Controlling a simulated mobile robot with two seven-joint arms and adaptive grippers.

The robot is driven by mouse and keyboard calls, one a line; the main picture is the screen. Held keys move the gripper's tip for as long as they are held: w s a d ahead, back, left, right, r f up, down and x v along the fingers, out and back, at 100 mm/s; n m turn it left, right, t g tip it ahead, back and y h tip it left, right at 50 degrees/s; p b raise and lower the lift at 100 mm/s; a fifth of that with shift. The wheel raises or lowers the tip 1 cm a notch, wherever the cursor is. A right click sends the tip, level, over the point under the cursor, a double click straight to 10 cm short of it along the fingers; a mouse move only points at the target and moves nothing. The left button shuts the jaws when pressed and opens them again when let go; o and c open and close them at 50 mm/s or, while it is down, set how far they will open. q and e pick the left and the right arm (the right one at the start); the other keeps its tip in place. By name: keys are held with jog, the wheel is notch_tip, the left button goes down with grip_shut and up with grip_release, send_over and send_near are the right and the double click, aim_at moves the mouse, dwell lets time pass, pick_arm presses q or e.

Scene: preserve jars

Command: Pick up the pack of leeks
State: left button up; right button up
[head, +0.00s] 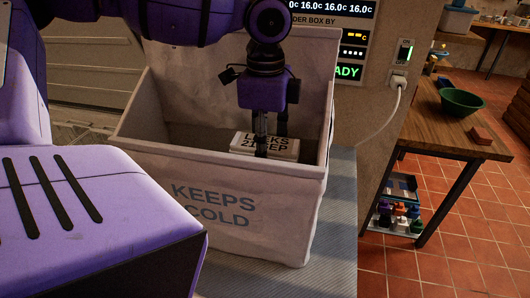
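The pack of leeks (280,148) is a pale block with dark lettering reading "LEEKS 21 SEP". It is inside a whitish bin (165,165) marked "KEEPS COLD". My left gripper (270,143) points straight down into the bin, its fingers at the pack. One dark finger crosses in front of the pack's near side; the other is toward its far side. I cannot tell whether the fingers press on the pack, or whether the pack rests on something, as the bin's front wall hides what is below. My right gripper is not in view.
The bin's walls stand close around my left gripper. Behind is a panel with a lit display (349,52) and a plugged cable (400,100).

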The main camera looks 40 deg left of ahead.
pick_arm(q)
notch_tip(320, 180, up, 31)
jog(key=p, duration=0.1)
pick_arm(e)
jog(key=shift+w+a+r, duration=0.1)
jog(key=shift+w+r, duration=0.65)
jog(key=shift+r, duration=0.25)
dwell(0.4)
